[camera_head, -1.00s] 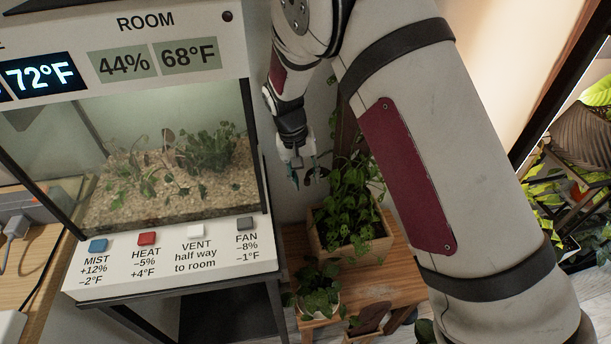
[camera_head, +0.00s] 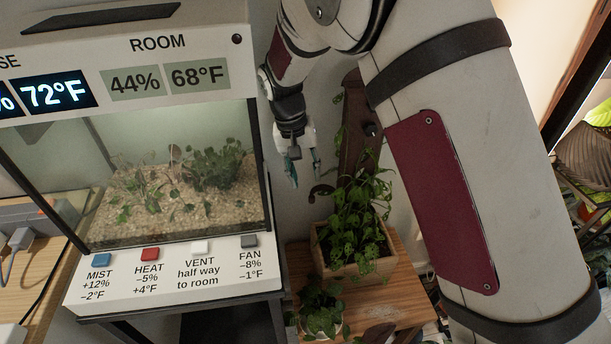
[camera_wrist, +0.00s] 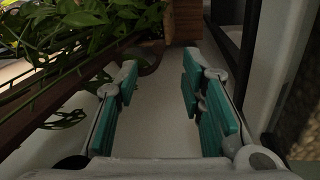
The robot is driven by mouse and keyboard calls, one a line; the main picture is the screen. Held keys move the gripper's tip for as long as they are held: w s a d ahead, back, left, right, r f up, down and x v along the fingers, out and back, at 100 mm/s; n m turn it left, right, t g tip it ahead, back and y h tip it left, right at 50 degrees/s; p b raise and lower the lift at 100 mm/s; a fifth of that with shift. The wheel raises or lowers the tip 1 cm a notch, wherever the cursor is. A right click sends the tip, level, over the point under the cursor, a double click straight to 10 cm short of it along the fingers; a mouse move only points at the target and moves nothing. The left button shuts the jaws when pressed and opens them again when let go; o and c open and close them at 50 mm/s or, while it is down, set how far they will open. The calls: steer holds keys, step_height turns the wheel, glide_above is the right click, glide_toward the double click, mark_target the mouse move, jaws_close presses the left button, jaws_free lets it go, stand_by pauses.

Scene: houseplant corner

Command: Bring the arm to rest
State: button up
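My gripper (camera_head: 304,170) hangs beside the right side of the terrarium cabinet, in front of the wall and above the wooden plant stand. In the wrist view my gripper (camera_wrist: 160,95) shows its teal finger pads well apart, with nothing between them. It is open and empty. My upper arm fills much of the right of the head view.
The terrarium (camera_head: 185,190) stands at left, with a button panel (camera_head: 175,272) along its front. A wooden planter (camera_head: 355,262) with a leafy plant and a smaller potted plant (camera_head: 322,310) stand on the wooden stand (camera_head: 408,285). Leaves (camera_wrist: 75,35) hang close to my gripper.

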steer(key=s+d+r+y, duration=0.2)
steer(key=s+d+r, duration=1.15)
steer(key=r, duration=0.45)
steer(key=s+d+t, duration=0.1)
steer(key=s+d, duration=0.2)
steer(key=s, duration=0.9)
steer(key=s+d, duration=0.4)
steer(key=s, duration=0.8)
step_height(320, 180, up, 14)
steer(key=t+p, duration=0.3)
steer(key=p, duration=0.9)
steer(key=shift+w+m, duration=0.25)
steer(key=shift+m, duration=0.15)
